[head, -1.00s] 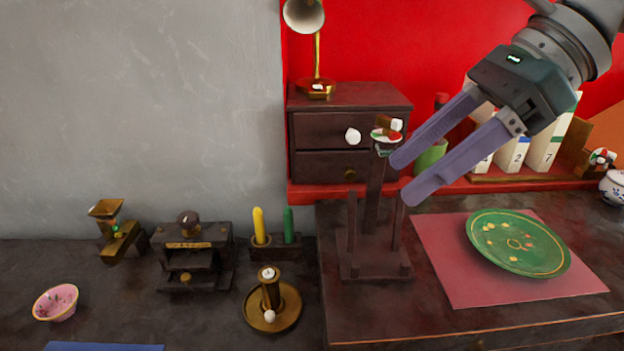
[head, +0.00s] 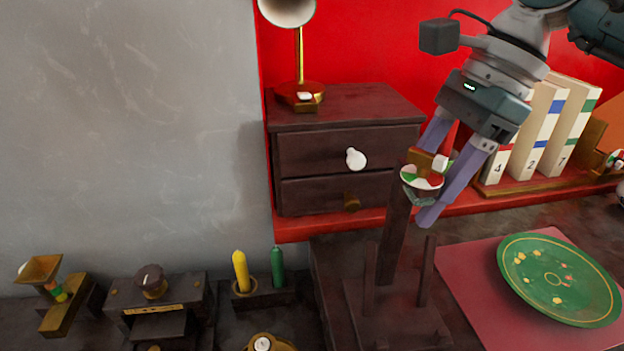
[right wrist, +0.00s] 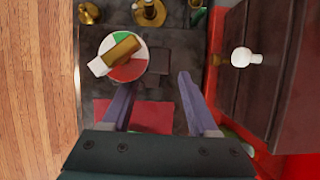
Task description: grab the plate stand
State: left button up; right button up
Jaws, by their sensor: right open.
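The plate stand (head: 392,240) is dark wood, with a square base, a tall back post and shorter front posts, at the table's left edge in the head view. A small red, white and green round piece with a brown block (head: 422,177) shows at the post's top; it also shows in the right wrist view (right wrist: 124,70). My right gripper (head: 424,195) is open, its fingers pointing down around the level of the post's top. In the right wrist view the fingers (right wrist: 156,84) are apart, with a dark piece ahead between them. I cannot tell whether they touch anything. My left gripper is out of view.
A green plate (head: 556,279) lies on a pink mat (head: 480,290) to the right. A dark drawer cabinet (head: 345,125) with a brass lamp (head: 299,95) stands behind left. White books (head: 540,130) stand behind right. A candle holder (head: 262,292) is at left.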

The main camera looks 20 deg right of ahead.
aim_at(396, 223)
jog(key=x, duration=0.2)
jog(key=p+x, duration=0.1)
jog(key=x, duration=0.1)
jog(key=shift+s+a+f, duration=0.15)
jog(key=shift+s+a, duration=0.05)
jog(key=shift+a, duration=0.3)
jog(key=shift+w+a+f, duration=0.1)
jog(key=shift+f, duration=0.35)
grip_shut()
jog(key=shift+r, duration=0.1)
dwell(0.5)
